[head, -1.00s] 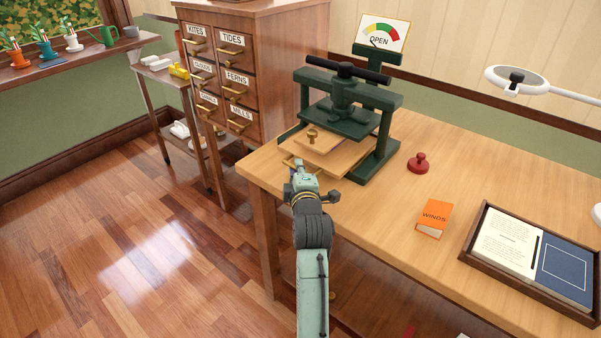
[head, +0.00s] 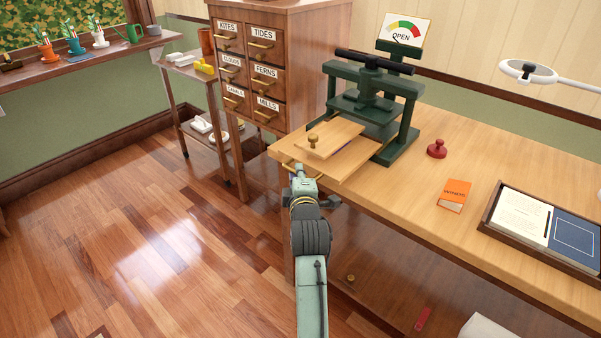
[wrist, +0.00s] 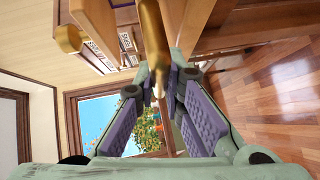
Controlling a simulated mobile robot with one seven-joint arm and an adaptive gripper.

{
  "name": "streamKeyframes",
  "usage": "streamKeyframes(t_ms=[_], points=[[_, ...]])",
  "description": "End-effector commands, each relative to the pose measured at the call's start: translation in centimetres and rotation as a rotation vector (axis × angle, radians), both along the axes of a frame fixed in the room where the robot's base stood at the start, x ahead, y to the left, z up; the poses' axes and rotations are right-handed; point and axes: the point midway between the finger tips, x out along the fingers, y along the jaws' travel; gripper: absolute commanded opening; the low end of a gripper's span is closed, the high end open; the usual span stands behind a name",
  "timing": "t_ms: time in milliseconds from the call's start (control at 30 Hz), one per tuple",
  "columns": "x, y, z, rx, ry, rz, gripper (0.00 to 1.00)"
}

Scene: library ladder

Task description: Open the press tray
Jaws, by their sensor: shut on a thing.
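The green press (head: 372,100) stands on the wooden bench. Its pale wooden press tray (head: 350,160) is slid out to the front left, past the bench edge. A board with a brass knob (head: 313,140) lies on the tray. A brass handle (head: 290,165) is on the tray's front. My gripper (head: 303,178) is at that handle; the arm hides part of it in the head view. In the wrist view, the brass handle (wrist: 152,40) runs between the purple finger pads of my gripper (wrist: 160,95), which is shut on it.
A drawer cabinet (head: 262,70) stands left of the bench. A red stamp (head: 437,149), an orange box (head: 454,196) and a framed tray with a book (head: 490,218) lie on the bench to the right. A gauge sign (head: 404,32) reads OPEN. The floor at left is clear.

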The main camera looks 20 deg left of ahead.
Motion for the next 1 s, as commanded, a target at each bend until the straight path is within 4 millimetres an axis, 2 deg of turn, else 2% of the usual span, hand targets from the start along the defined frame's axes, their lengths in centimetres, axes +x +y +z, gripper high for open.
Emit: streamKeyframes(t_ms=[433, 467, 767, 1000], points=[[-0.41, 0.28, -0.06, 0.002, 0.003, 0.006, 0.00], [-0.43, 0.28, -0.07, 0.001, 0.004, 0.006, 0.10], [-0.29, 0.18, -0.03, 0.000, 0.002, 0.003, 0.30], [-0.24, 0.11, 0.01, 0.000, 0.001, 0.002, 0.31]])
